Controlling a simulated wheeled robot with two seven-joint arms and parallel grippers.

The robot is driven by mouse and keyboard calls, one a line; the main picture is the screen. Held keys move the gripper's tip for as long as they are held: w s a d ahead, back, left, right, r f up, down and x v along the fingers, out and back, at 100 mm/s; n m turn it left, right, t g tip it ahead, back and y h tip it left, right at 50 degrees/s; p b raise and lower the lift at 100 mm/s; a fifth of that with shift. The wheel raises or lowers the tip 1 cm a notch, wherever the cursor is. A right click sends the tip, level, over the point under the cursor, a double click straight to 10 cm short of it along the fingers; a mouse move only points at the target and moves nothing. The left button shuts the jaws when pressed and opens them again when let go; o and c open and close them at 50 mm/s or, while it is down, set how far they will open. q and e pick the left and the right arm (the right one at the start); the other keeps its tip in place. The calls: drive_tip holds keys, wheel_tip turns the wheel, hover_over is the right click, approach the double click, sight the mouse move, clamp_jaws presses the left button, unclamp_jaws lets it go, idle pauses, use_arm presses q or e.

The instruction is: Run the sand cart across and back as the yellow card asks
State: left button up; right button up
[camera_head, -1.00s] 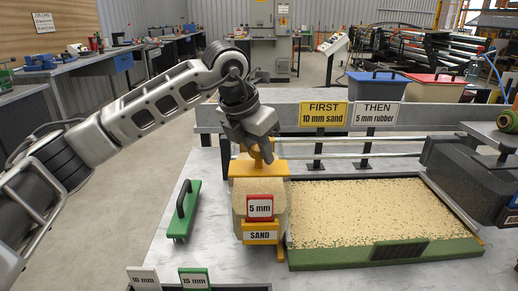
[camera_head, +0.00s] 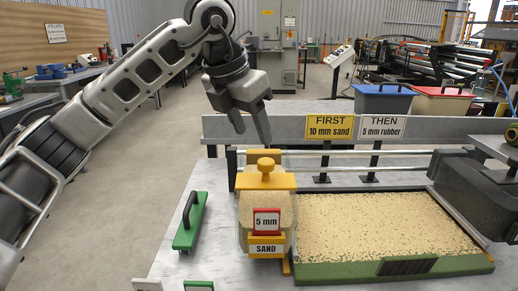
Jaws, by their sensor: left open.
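The sand cart (camera_head: 266,215) stands at the left end of the turf tray (camera_head: 390,268). It has a yellow top with a yellow knob (camera_head: 266,165), a red "5 mm" plate (camera_head: 267,222) and a "SAND" label. The yellow card (camera_head: 330,127) reads "FIRST 10 mm sand"; the white card (camera_head: 381,127) beside it reads "THEN 5 mm rubber". Pale sand with dark green specks covers the turf. My left gripper (camera_head: 252,128) is open and empty above the knob, apart from it. My right gripper is not clearly in view.
Two rails (camera_head: 350,160) run behind the tray. A dark cart (camera_head: 465,195) stands at the tray's right end. A green block with a black handle (camera_head: 189,222) lies left of the sand cart. White and green plates (camera_head: 199,286) are cut off at the bottom edge.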

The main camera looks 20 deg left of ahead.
use_arm(q)
drive_tip(key=v, duration=0.6)
drive_tip(key=shift+r, duration=0.3)
drive_tip(key=shift+s+a, duration=0.1)
drive_tip(key=shift+s, duration=0.05)
